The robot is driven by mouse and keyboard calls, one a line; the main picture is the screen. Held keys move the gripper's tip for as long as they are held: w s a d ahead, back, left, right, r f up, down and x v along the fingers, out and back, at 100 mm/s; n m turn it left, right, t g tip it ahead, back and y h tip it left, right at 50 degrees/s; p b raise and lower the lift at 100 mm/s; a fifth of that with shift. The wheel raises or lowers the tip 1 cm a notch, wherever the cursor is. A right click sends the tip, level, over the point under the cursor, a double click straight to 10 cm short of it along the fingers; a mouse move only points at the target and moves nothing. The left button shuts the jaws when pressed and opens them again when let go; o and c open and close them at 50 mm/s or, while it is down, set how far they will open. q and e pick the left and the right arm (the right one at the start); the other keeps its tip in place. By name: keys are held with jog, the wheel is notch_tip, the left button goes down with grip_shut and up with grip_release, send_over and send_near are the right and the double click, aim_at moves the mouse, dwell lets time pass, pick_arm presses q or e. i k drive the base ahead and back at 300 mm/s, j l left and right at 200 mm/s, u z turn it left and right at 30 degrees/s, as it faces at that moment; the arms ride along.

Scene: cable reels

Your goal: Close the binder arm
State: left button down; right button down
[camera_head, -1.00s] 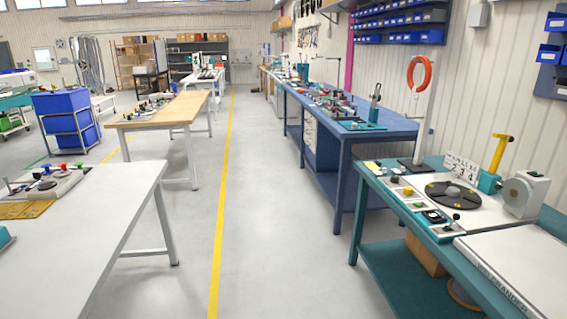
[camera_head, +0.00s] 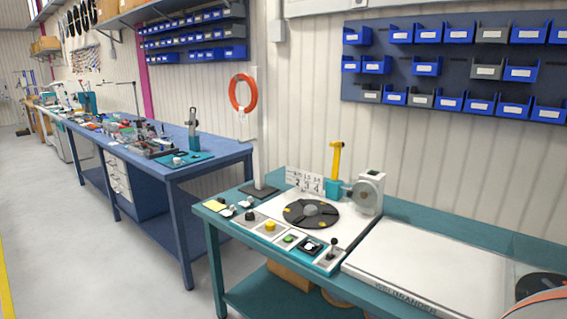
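No part is clearly recognisable as the binder arm. A teal bench holds a winding station with a white top (camera_head: 345,235). On it lies a black round turntable (camera_head: 298,220) with a grey hub. A yellow upright arm (camera_head: 336,162) stands in a teal base (camera_head: 333,187) behind the turntable. A white and grey unit with a round face (camera_head: 367,196) stands right of it. Neither of my grippers is in view.
A large white flat plate (camera_head: 425,270) fills the bench's right part. A dark reel (camera_head: 542,285) is cut off at the right edge. A blue bench (camera_head: 215,150) with tools stands at left. Blue bins (camera_head: 450,103) hang on the wall. The floor at lower left is clear.

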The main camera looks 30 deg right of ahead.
aim_at(338, 144)
jog(key=i+j+z, duration=0.25)
jog(key=z, duration=0.15)
jog(key=i+j+z, duration=0.55)
jog(key=j+z, duration=0.25)
jog(key=i+j+z, duration=0.15)
jog(key=j+z, duration=0.25)
